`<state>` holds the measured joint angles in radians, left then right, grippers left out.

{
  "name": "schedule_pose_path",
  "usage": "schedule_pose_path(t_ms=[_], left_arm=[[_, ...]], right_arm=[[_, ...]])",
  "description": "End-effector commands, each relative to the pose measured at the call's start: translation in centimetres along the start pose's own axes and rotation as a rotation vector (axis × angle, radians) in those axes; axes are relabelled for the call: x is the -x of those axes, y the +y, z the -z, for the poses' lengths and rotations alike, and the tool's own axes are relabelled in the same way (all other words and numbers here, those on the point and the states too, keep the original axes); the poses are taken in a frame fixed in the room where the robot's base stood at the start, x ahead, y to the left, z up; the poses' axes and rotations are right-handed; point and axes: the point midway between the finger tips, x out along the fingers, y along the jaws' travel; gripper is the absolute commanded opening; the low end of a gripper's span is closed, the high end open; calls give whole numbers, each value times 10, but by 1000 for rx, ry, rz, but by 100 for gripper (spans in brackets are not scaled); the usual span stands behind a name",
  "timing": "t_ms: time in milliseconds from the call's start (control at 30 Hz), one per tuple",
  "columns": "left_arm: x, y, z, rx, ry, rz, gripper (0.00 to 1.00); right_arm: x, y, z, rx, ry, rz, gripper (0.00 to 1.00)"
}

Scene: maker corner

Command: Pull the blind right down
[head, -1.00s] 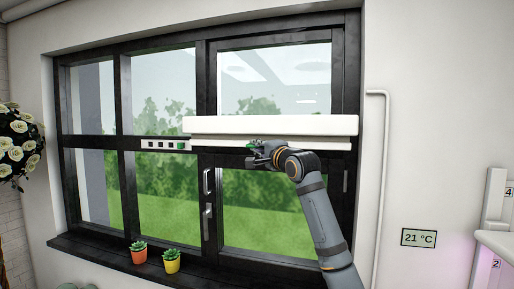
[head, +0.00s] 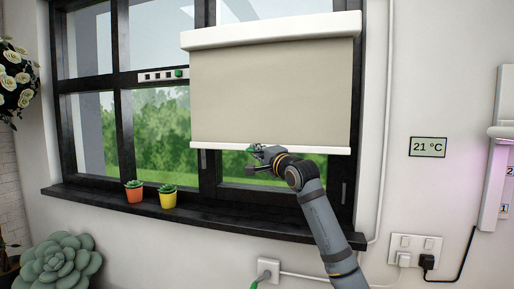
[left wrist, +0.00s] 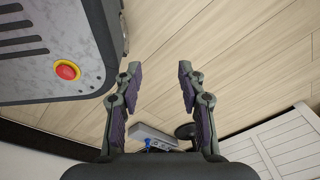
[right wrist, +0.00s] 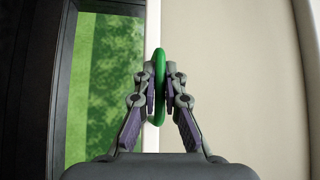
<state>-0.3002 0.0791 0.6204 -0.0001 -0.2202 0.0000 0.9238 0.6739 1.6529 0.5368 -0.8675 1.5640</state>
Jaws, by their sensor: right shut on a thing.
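The beige blind (head: 270,92) hangs from its white cassette (head: 270,31) over the right part of the window, drawn partly down. Its white bottom bar (head: 215,146) is above the sill, with a strip of glass showing below. My right gripper (head: 256,152) is at the bar, shut on a green ring pull. In the right wrist view the green ring pull (right wrist: 160,85) stands between the fingertips, beside the white bar. My left gripper (left wrist: 158,72) is open and empty over a wood floor in the left wrist view; it is out of the head view.
An orange pot (head: 134,192) and a yellow pot (head: 168,197) with succulents stand on the dark sill (head: 230,220), left of the blind. A socket with plugs (head: 415,249) is on the wall at lower right. A grey unit with a red button (left wrist: 67,70) is near my left gripper.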

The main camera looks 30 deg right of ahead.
Motion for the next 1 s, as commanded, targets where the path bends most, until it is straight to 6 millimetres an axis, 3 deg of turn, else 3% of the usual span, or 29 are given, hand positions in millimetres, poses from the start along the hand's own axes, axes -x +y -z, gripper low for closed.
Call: schedule_pose_path(t_ms=[33,100,367,433,500,767,1000], left_arm=[[-32,2,-3,0,0,0,40],[-52,4,-5,0,0,0,40],[-110,8,-12,0,-5,0,40],[-111,6,24,0,17,4,40],[-112,6,48,1,26,4,40],[-104,8,107,2,45,1,40],[-60,20,152,6,39,-22,40]], right_arm=[[4,35,-4,0,-1,-3,0],[8,61,-7,0,0,-5,0],[17,133,-17,0,0,-3,0],[19,148,-19,-1,-1,-3,0],[21,162,-20,0,-1,-2,0],[26,204,-25,0,0,-2,0],[30,231,-29,-1,0,-3,0]])
